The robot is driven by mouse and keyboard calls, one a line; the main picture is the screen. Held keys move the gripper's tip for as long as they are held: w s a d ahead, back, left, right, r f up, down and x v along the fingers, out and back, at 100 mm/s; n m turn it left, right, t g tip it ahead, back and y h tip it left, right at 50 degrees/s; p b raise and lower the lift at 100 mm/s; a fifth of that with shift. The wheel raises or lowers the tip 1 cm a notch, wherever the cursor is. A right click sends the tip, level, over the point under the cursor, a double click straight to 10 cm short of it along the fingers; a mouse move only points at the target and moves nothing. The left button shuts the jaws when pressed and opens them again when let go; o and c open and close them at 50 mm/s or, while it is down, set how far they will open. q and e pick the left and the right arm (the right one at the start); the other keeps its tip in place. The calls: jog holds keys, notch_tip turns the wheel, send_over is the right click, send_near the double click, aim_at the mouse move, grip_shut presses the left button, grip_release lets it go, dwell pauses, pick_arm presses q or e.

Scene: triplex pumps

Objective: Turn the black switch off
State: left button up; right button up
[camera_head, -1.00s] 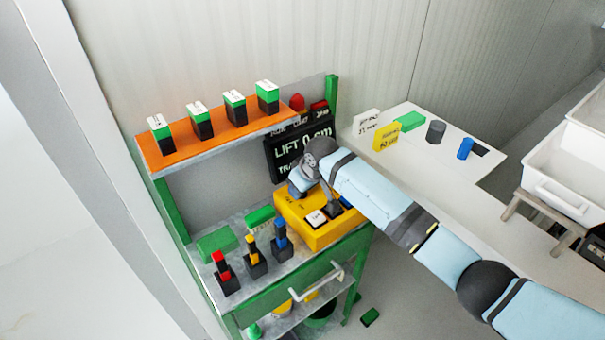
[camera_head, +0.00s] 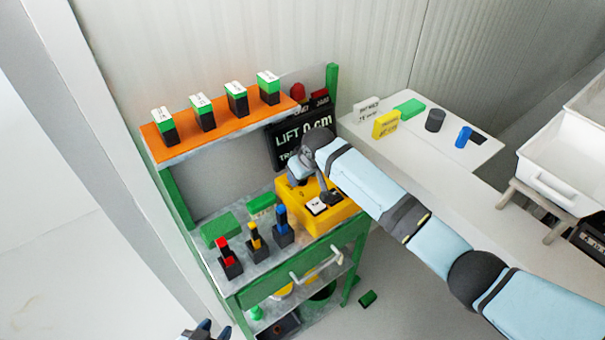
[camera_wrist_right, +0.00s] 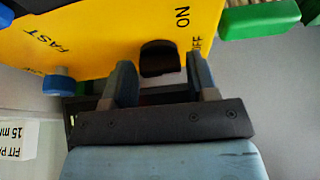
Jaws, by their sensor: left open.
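The yellow control box (camera_head: 338,216) sits on the green cart's top, with a white button (camera_head: 317,206) on its face. In the right wrist view the yellow panel (camera_wrist_right: 100,30) carries ON, OFF and FAST lettering. The black switch (camera_wrist_right: 160,58) is on it beside the ON lettering. My right gripper (camera_wrist_right: 162,66) is open, its fingers apart on either side of the switch's near end; contact cannot be told. In the head view my right gripper (camera_head: 325,190) is over the box and the switch is hidden or too small. My left gripper (camera_head: 206,331) is open and empty at the bottom edge.
A blue knob (camera_wrist_right: 58,82) is on the panel's left. Red, yellow and blue levers (camera_head: 254,243) stand left of the box. A white table (camera_head: 455,155) is at right.

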jog(key=v, duration=1.4)
jog(key=shift+b, duration=0.45)
jog(key=shift+f, duration=0.15)
